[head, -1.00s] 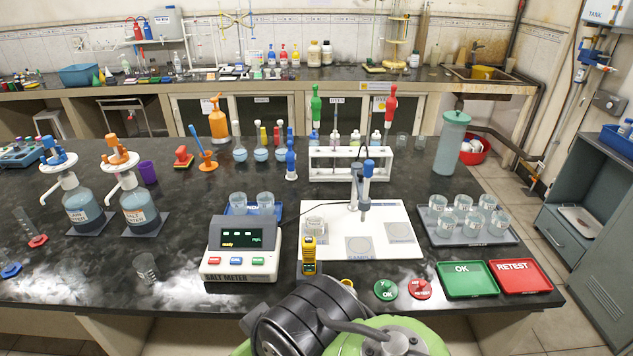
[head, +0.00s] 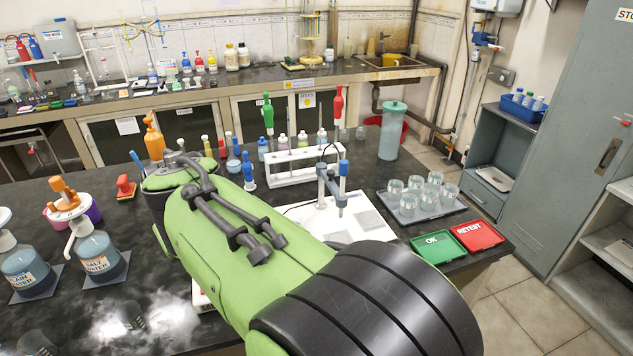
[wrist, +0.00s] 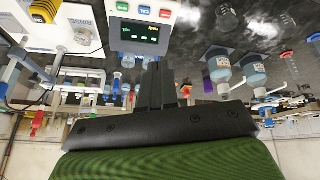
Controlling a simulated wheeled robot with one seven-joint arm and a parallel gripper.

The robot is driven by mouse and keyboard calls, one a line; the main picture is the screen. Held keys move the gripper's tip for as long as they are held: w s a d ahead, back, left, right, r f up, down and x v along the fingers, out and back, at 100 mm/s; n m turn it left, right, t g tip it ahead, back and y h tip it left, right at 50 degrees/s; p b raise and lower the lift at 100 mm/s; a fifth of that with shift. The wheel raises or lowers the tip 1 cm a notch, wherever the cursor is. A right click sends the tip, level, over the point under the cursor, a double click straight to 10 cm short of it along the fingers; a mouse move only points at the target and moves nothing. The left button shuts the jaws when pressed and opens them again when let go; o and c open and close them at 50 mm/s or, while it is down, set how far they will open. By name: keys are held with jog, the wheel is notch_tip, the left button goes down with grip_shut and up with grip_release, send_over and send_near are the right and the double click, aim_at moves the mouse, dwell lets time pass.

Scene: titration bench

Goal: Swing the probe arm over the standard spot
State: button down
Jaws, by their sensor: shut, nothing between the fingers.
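The probe arm (head: 328,180) is a grey-blue stand with a hanging probe (head: 341,198). It stands on a white board (head: 301,218) in the head view. A grey square spot (head: 371,220) shows on the board right of the probe; my arm covers the board's near left part. I cannot read which spot is the standard one in the head view. In the wrist view, which looks upside down, a labelled white board part (wrist: 78,38) lies at upper left.
The salt meter (wrist: 142,33) shows in the wrist view, but my arm mostly hides it in the head view. A tray of beakers (head: 440,212), a green OK tray (head: 438,246) and a red RETEST tray (head: 470,236) lie to the right. A white rack (head: 292,177) stands behind the board.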

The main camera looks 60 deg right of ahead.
jog(key=w+d+m+g+h+p, duration=0.2)
jog(key=w+d+m, duration=0.1)
jog(key=d, duration=1.1)
jog(key=m+g+h+p, duration=0.2)
jog(key=m+g+p, duration=0.1)
jog(key=g, duration=0.1)
send_near(331, 180)
jog(key=w+a, duration=0.3)
jog(key=a, duration=0.4)
jog(key=s+d+f, duration=0.3)
jog(key=d+f, duration=0.4)
jog(key=d, duration=0.1)
jog(key=shift+s+t, duration=0.25)
jog(key=shift+t, duration=0.05)
jog(key=shift+s+d, duration=0.1)
